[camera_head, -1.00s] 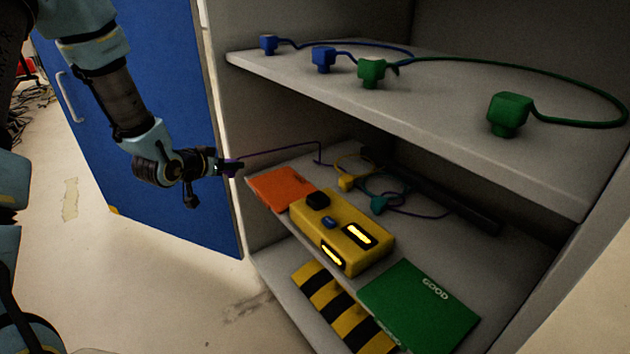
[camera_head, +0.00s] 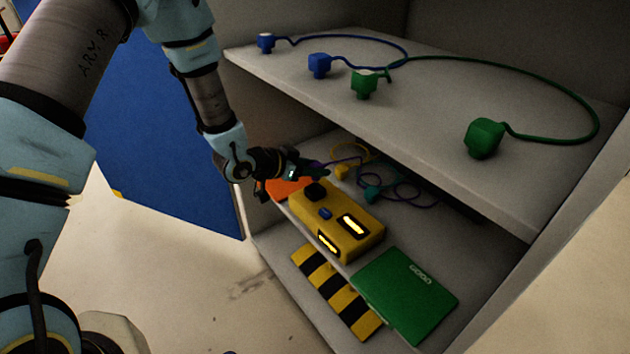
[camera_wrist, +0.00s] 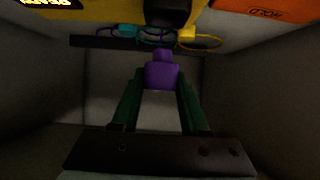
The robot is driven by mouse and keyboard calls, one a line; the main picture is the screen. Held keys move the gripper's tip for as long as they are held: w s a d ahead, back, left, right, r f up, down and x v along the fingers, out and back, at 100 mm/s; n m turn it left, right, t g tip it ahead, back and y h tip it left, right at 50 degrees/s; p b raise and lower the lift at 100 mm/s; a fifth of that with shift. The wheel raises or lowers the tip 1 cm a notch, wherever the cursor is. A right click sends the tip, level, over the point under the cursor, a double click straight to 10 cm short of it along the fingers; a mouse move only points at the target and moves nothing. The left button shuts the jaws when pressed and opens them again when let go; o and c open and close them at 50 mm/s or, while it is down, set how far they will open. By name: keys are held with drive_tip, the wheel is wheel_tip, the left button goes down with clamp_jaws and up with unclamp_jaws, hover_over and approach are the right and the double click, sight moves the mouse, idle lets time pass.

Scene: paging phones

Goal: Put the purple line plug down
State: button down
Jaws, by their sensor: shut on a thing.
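My gripper (camera_head: 318,171) reaches into the lower compartment of the cabinet, above the shelf and behind the orange pad. In the wrist view my gripper (camera_wrist: 160,100) is shut on the purple line plug (camera_wrist: 162,75), which sits between the two green fingers. In the head view the purple plug is mostly hidden by the gripper, and a purple cord (camera_head: 345,160) trails from it to the right. Whether the plug touches the shelf cannot be told.
The yellow box (camera_head: 335,225), orange pad (camera_head: 283,188), green GOOD pad (camera_head: 405,293) and striped pad (camera_head: 333,290) lie near. A yellow plug (camera_head: 341,172) and teal plug (camera_head: 372,194) lie behind. The upper shelf (camera_head: 420,130), with blue and green plugs, overhangs.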

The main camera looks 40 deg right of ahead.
sight(315, 180)
drive_tip(key=shift+f, duration=2.05)
drive_tip(key=shift+f+b, duration=0.3)
drive_tip(key=shift+c, duration=2.1)
unclamp_jaws()
drive_tip(key=shift+r, duration=0.1)
